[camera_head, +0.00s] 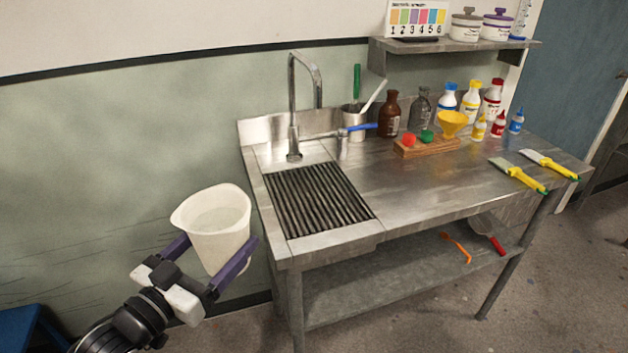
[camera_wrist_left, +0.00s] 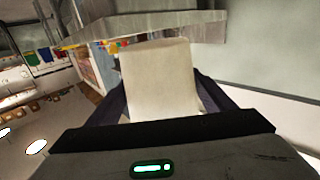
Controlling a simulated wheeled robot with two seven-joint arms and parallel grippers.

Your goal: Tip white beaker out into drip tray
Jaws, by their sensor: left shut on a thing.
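The white beaker (camera_head: 217,232) is held upright or nearly so by my left gripper (camera_head: 216,262), whose purple fingers are shut on its sides. Its open top shows in the head view, with something pale inside that I cannot make out clearly. It hangs in the air left of the steel bench, apart from it. In the left wrist view the beaker (camera_wrist_left: 160,80) fills the space between the fingers. The drip tray, as I take it, is the dark ribbed grate (camera_head: 316,199) set in the left end of the bench. My right gripper is not in view.
A tall tap (camera_head: 293,140) stands behind the grate. A steel cup (camera_head: 353,122) with tools, bottles (camera_head: 389,114) and a wooden rack (camera_head: 427,146) stand along the back. Two yellow-handled brushes (camera_head: 518,174) lie at right. The bench's front middle is clear.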

